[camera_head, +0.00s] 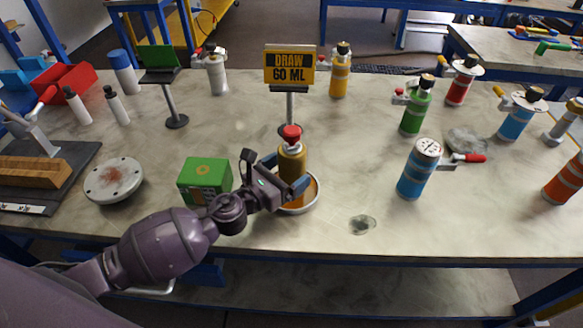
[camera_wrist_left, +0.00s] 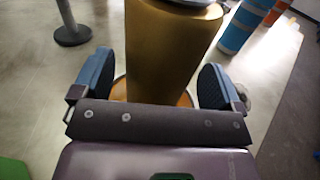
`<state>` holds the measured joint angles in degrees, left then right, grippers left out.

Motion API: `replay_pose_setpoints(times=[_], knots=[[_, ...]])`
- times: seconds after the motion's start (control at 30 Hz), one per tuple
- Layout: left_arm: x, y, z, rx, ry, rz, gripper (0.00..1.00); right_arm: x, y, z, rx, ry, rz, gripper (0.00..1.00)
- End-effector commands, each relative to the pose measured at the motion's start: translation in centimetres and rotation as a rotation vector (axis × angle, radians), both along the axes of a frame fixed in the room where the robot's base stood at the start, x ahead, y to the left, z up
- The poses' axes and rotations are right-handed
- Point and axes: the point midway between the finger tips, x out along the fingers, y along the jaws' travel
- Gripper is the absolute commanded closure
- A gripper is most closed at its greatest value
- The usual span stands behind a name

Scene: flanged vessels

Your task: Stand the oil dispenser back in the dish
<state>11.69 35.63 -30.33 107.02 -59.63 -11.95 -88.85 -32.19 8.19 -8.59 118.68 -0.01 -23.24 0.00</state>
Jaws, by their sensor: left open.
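The oil dispenser (camera_head: 291,160) is an amber-brown cylinder with a red top. It stands upright in the round dish (camera_head: 314,197), which has a pale rim and an orange-brown inside. My left gripper (camera_head: 284,183) is open, with its blue fingers on either side of the dispenser's lower body. In the left wrist view the dispenser (camera_wrist_left: 170,50) is between the two open fingers (camera_wrist_left: 158,85), with visible gaps on both sides. The dish (camera_wrist_left: 185,98) shows partly behind the gripper's dark palm. My right gripper is not in view.
A green box (camera_head: 205,178) stands just left of the gripper. A "DRAW 60 ML" sign (camera_head: 290,66) on a post stands behind the dispenser. A blue vessel (camera_head: 417,172) stands to the right, and a round white flange (camera_head: 113,180) lies left. The table between dish and blue vessel is mostly clear.

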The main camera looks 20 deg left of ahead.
Motion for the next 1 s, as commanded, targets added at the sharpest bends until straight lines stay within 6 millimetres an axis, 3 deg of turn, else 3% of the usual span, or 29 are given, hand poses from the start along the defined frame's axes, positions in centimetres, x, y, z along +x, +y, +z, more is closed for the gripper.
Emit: replay_pose_setpoints(times=[0.5, 0.7, 1.0], knots=[[-7.5, 3.6, -0.3, -0.001, 0.005, 0.001, 0.08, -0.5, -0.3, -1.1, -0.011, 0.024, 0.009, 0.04], [-8.9, 4.3, -0.1, 0.000, 0.002, 0.001, 0.08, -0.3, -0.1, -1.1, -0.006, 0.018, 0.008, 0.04], [-9.4, 4.5, 0.0, 0.000, 0.000, 0.000, 0.08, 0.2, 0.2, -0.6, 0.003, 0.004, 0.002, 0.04]])
